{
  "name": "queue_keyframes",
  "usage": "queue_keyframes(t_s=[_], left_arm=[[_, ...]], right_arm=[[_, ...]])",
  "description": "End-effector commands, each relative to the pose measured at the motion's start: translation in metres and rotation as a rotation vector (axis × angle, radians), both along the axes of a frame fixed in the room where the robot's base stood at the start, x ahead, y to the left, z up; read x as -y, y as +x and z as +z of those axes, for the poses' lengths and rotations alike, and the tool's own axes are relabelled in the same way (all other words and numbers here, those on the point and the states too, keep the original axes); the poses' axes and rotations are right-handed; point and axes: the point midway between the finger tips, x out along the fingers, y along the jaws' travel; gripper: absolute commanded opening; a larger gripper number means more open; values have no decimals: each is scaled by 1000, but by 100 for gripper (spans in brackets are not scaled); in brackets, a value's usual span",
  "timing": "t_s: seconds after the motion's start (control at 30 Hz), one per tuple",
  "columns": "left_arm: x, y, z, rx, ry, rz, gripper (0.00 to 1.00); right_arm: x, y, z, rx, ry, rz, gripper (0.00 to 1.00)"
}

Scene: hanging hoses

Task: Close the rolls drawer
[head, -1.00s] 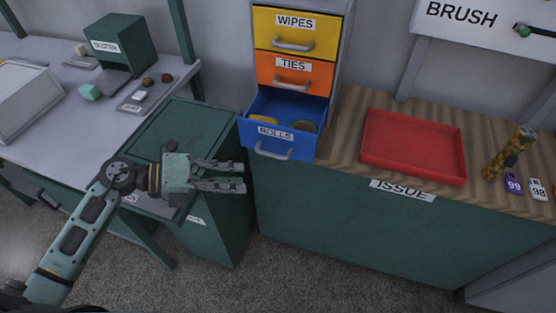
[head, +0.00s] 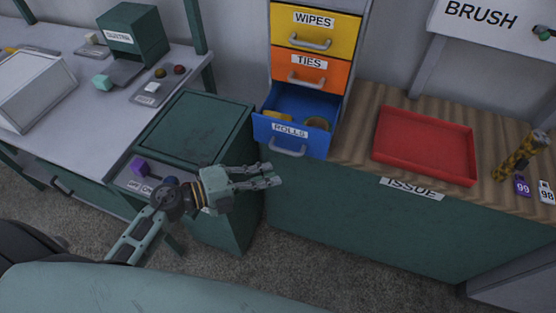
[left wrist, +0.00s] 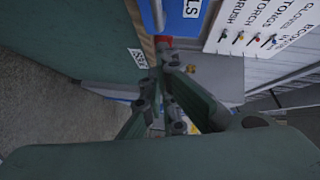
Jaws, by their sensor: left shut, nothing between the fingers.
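The blue rolls drawer (head: 291,132) is pulled open at the bottom of a drawer stack, with a grey handle (head: 287,150) on its front. My left gripper (head: 277,175) is shut and empty, just below and in front of the drawer, pointing right. I see no contact with the drawer. In the left wrist view the blue drawer front (left wrist: 184,22) shows at the top, beyond the gripper's fingers (left wrist: 168,70). My right gripper is out of view.
The yellow wipes drawer (head: 315,33) and orange ties drawer (head: 312,71) above are shut. A red tray (head: 425,146) sits on the wooden counter at right. A green cabinet (head: 197,130) stands left of the drawer. The wall behind is close.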

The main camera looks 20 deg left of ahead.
Motion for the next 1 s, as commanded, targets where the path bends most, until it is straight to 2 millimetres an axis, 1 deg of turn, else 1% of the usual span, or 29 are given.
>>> queue_keyframes(t_s=[0.03,0.07,0.2,0.3,0.5,0.87,1.0], left_arm=[[9,9,2,1,-4,2,0],[14,13,2,1,-4,1,0],[14,33,-5,1,-2,1,0],[14,42,-8,0,2,1,0],[15,50,-11,-1,1,-1,0],[14,51,-12,0,1,-1,0],[14,58,-12,2,2,-2,0]], right_arm=[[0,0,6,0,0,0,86],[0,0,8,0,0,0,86],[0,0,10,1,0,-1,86],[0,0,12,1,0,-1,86],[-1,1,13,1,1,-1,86],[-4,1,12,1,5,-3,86],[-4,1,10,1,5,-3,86]])
